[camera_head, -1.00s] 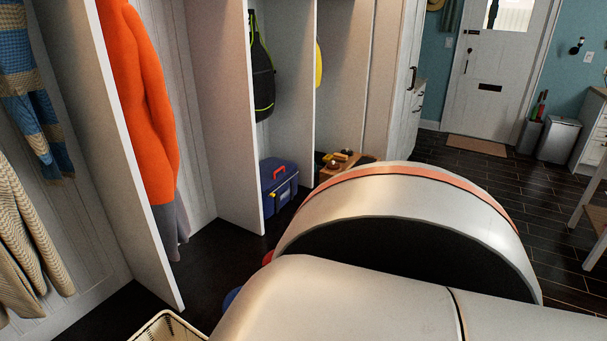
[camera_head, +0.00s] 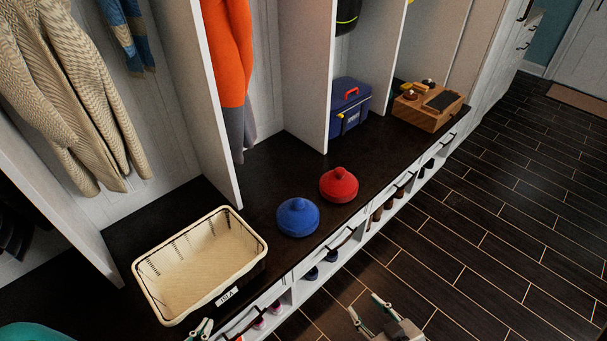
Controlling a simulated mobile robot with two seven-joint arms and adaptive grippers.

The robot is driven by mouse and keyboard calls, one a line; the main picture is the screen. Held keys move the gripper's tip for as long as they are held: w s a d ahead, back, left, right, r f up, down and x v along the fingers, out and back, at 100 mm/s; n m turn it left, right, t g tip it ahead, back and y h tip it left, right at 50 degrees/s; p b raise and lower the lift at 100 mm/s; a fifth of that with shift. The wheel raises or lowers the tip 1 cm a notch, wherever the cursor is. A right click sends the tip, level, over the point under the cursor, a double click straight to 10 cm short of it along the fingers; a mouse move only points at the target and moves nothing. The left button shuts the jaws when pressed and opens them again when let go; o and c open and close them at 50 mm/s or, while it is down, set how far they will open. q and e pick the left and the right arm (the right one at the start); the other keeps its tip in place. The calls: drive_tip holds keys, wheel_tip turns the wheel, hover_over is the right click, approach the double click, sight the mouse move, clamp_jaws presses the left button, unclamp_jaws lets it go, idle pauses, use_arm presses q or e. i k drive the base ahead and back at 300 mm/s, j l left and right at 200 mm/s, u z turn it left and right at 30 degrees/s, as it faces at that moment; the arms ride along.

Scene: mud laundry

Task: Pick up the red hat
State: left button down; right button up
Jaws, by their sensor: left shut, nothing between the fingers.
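The red hat (camera_head: 339,185) is a knitted hat with a knob on top. It sits upright on the dark bench top (camera_head: 262,180), close to the bench's front edge. A similar blue hat (camera_head: 298,217) sits just to its left, nearer me. My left gripper (camera_head: 200,327) is at the bottom edge of the view, in front of the basket, shut and empty, mostly cut off. My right gripper (camera_head: 366,306) is at the bottom, over the floor in front of the bench. Its fingers are apart with nothing between them. Neither gripper touches the hat.
A cream basket (camera_head: 252,236) stands on the bench at left. A blue toolbox (camera_head: 350,106) and a wooden box (camera_head: 420,117) stand further right. Upright dividers and hanging clothes rise behind. Shoes fill the shelf below the bench. The dark floor (camera_head: 480,210) at right is clear.

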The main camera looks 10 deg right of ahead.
sight(336, 186)
drive_tip(key=z, duration=0.5)
drive_tip(key=i+l+u, duration=0.15)
drive_tip(key=u, duration=0.65)
drive_tip(key=i+l+u, duration=0.15)
drive_tip(key=l+u, duration=0.15)
drive_tip(key=l, duration=0.15)
drive_tip(key=i+l+u, duration=0.1)
drive_tip(key=l+u, duration=0.35)
drive_tip(key=l, duration=0.45)
drive_tip(key=i+l+u, duration=0.15)
drive_tip(key=l, duration=1.2)
drive_tip(key=i+l, duration=0.1)
drive_tip(key=l, duration=0.7)
